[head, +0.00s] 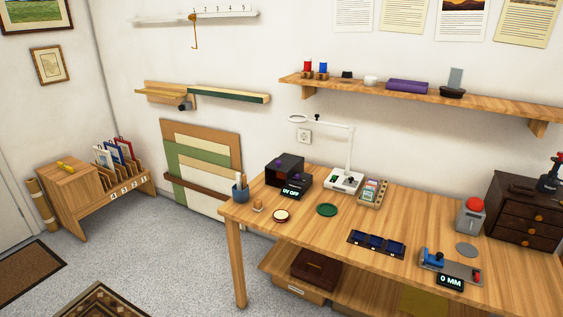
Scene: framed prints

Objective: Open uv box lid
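The UV box is a small black box (285,168) at the back left of the wooden table (335,238). A small dark unit in front of it carries a sign reading "UV OFF" (290,191). The box's front side looks dark, with a small purple spot. The lid is too small and dark to tell apart from the body, so I cannot tell whether it is open. My gripper is not in view.
A wall shelf (420,92) hangs above. Grey floor (150,255) is open left of the table.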

